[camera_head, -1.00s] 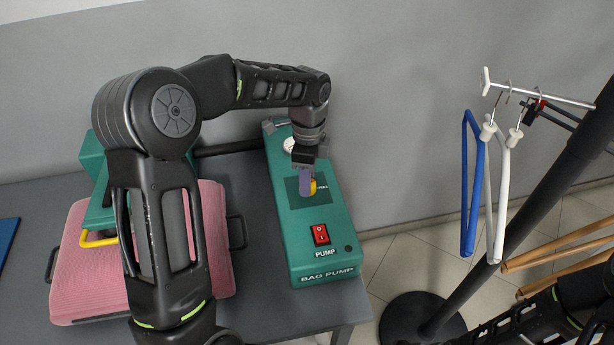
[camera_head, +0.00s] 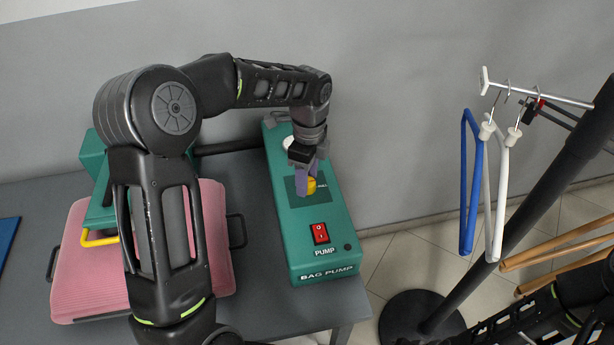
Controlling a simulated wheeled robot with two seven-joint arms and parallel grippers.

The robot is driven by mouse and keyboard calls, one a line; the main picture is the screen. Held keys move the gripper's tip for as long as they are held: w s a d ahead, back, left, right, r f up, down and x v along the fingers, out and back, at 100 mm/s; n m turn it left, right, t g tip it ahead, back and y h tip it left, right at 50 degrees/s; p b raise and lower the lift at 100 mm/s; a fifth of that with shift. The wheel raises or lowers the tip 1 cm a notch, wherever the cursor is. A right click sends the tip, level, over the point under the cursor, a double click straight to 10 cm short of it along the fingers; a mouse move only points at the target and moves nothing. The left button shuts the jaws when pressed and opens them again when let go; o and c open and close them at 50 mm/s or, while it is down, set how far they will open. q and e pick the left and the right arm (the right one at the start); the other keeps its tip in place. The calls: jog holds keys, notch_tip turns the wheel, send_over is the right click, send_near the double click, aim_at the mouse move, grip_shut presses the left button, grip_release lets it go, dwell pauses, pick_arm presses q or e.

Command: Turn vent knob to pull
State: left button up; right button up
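The teal bag pump (camera_head: 335,242) lies on the table, with a dark label plate on its upper face. The yellow vent knob (camera_head: 311,187) stands on that plate, partly hidden by my gripper. My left gripper (camera_head: 306,184) points down at the knob, its purple-grey fingers close on both sides of it, and looks shut on it. Part of a word shows on the plate to the right of the knob; the knob's pointer is too small to read. My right arm (camera_head: 560,315) shows at the lower right; its gripper is out of view.
A red pump switch (camera_head: 320,233) is on the same unit, nearer the front. A pink press pad (camera_head: 85,275) with a teal part and yellow handle (camera_head: 100,239) lies left, behind my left arm. A rack with blue (camera_head: 468,235) and white hangers stands right, clear of the pump.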

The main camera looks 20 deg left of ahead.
pick_arm(q)
jog(key=shift+o, duration=1)
jog(key=r, duration=0.7)
jog(key=shift+w+r+b, duration=0.2)
jog(key=shift+r+b, duration=0.2)
jog(key=shift+f, duration=0.1)
